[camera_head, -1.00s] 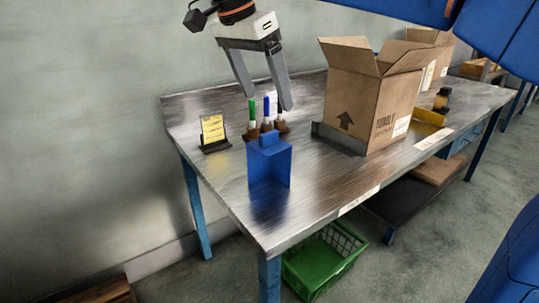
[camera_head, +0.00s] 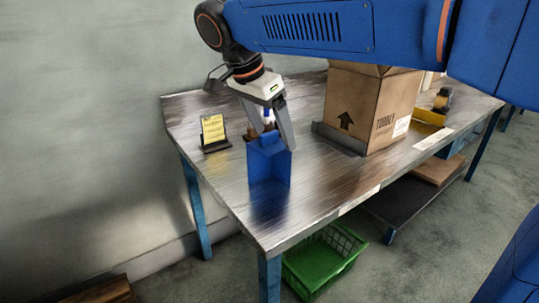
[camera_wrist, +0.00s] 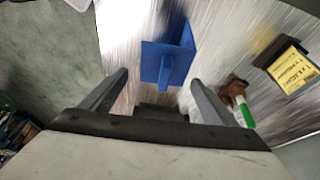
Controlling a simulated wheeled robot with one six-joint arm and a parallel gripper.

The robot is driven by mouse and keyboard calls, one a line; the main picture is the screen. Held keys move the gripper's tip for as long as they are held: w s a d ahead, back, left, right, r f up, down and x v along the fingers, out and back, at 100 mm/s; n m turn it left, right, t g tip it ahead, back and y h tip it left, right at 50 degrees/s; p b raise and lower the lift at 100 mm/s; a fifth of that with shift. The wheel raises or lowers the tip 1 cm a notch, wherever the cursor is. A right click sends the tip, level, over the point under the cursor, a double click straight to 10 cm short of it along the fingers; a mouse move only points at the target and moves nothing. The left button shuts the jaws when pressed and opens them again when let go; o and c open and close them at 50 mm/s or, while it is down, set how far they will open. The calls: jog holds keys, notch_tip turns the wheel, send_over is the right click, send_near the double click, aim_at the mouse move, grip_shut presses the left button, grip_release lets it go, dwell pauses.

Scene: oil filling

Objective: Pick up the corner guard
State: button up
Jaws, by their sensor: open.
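The blue corner guard (camera_head: 268,167) stands upright on the metal table near its left end. In the wrist view the corner guard (camera_wrist: 166,62) appears from above as angled blue plates, just beyond the fingertips. My gripper (camera_head: 274,140) is open and pointing down at the top of the corner guard. In the wrist view my gripper (camera_wrist: 160,78) has its two fingers spread, one on each side of the guard's near plate, with nothing held. From these views I cannot tell whether the fingers touch the guard.
A yellow note on a black stand (camera_head: 213,133) is to the left. A cardboard box (camera_head: 367,108) stands to the right. The table's front left (camera_head: 270,228) is clear.

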aim_at(276, 142)
jog(key=shift+w+x, duration=0.15)
jog(key=shift+x, duration=1.2)
jog(key=shift+w+x, duration=0.1)
jog(key=shift+x, duration=1.25)
jog(key=c, duration=1.1)
